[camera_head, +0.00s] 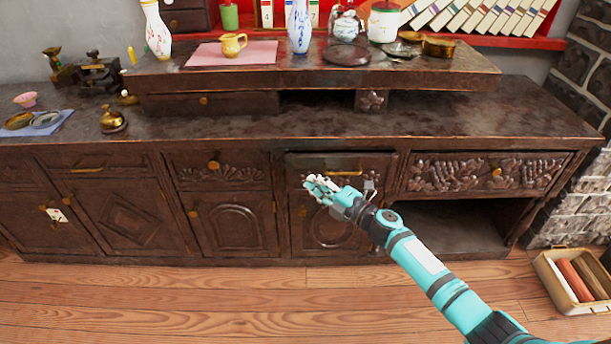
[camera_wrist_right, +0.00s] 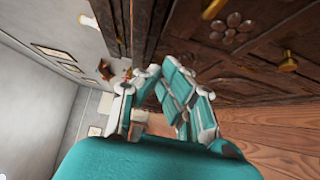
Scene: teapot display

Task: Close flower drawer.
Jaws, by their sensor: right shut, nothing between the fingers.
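A dark wooden drawer front (camera_head: 375,164) with a brass handle is in the middle of the cabinet in the head view. It seems to stand slightly forward of the cabinet face. In the right wrist view a carved flower (camera_wrist_right: 233,27) shows beside a brass handle (camera_wrist_right: 213,8). My right gripper (camera_head: 318,186) is shut and empty in front of this drawer's lower left part, hiding some of its carving. Whether it touches the wood cannot be told. A small front with a carved flower (camera_head: 372,101) is on the raised shelf. My left gripper is not in view.
A carved drawer (camera_head: 485,173) lies to the right, above an open compartment (camera_head: 450,225). A cabinet door (camera_head: 330,225) is below the middle drawer. Vases and pots stand on the raised shelf (camera_head: 430,75). A box (camera_head: 570,285) sits on the floor at right. The floor in front is clear.

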